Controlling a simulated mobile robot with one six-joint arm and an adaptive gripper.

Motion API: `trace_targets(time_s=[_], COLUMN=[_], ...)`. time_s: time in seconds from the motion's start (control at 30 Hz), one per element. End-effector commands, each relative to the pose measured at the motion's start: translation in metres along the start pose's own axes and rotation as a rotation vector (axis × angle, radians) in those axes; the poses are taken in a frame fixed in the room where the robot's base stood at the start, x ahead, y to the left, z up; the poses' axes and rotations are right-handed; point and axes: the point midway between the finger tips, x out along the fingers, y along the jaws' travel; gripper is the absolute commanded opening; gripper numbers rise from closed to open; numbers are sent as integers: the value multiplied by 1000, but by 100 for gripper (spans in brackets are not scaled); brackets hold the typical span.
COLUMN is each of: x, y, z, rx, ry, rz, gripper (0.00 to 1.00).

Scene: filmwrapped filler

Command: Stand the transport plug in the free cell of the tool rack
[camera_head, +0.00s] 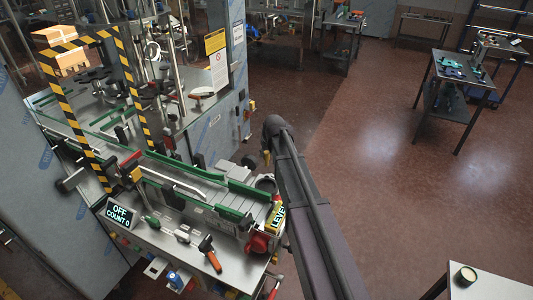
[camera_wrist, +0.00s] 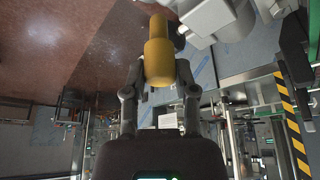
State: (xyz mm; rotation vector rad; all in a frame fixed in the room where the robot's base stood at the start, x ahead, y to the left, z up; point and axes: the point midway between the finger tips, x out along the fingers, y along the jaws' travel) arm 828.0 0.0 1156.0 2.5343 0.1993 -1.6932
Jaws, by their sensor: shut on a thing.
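The transport plug (camera_wrist: 159,50) is a yellow, stepped cylinder in the wrist view. It sits between the two fingers of my gripper (camera_wrist: 160,78), which is shut on it. The plug's narrower end points away from the palm, towards the top of the picture. In the head view my dark arm reaches up the middle and hides most of my gripper. I cannot pick out the tool rack or its free cell for certain in either view.
A machine bench (camera_head: 180,238) with green-edged conveyor rails and loose hand tools stands left of my arm. A red knob (camera_head: 257,243) and yellow level sign (camera_head: 277,216) are at its right end. A pale table (camera_head: 495,287) holds a small can (camera_head: 466,275). Open floor (camera_head: 380,170) lies right.

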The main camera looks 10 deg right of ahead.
Motion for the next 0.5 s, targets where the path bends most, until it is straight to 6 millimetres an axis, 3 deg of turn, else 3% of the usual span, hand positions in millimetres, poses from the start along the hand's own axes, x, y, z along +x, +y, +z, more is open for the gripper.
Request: trace_targets(time_s=[0.5], x=[-14], y=[0], z=[-6], rx=[0], ry=[0], rz=[0], gripper=[12])
